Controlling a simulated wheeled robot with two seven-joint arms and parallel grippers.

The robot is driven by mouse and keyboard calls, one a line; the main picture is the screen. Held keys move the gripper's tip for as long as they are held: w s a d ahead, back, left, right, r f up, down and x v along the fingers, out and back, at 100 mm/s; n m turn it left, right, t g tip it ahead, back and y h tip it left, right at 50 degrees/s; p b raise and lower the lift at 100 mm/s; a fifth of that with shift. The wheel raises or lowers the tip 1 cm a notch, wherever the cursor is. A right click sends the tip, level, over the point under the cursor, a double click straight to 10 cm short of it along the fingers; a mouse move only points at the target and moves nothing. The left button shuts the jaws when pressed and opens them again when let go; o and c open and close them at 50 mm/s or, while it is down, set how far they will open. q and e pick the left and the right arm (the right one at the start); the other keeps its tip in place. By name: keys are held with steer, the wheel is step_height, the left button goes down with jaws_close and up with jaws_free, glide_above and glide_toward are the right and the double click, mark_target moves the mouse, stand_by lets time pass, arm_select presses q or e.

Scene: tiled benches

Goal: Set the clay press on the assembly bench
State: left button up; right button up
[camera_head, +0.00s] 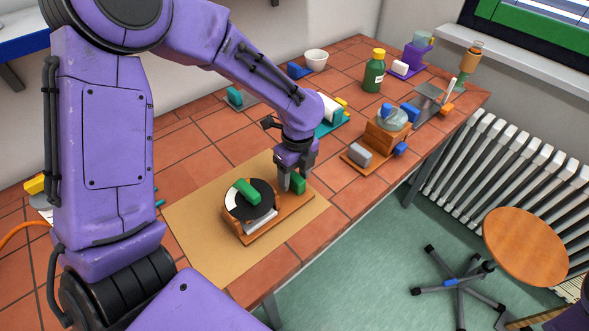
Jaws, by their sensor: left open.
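A device that looks like the clay press (249,203) sits on a tan mat on the tiled bench (186,150). It has a wooden base, a black and white disc and a green block on top. A second green block (299,182) stands at its right end. My left gripper (291,186) points down at that end, with its fingers open beside or around the second green block. I cannot tell whether they touch it. The block is partly hidden by the fingers. My right gripper is out of view.
Behind stand a wooden device with a glass dome (392,119), a green bottle (374,73), a white bowl (316,59) and a teal device (330,117). The tan mat (203,245) has bare room at front left. A stool (525,245) and radiator (500,160) stand right.

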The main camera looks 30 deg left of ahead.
arm_select(q)
step_height(320, 180, up, 12)
steer(key=shift+w, duration=0.45)
steer(key=shift+d, duration=0.1)
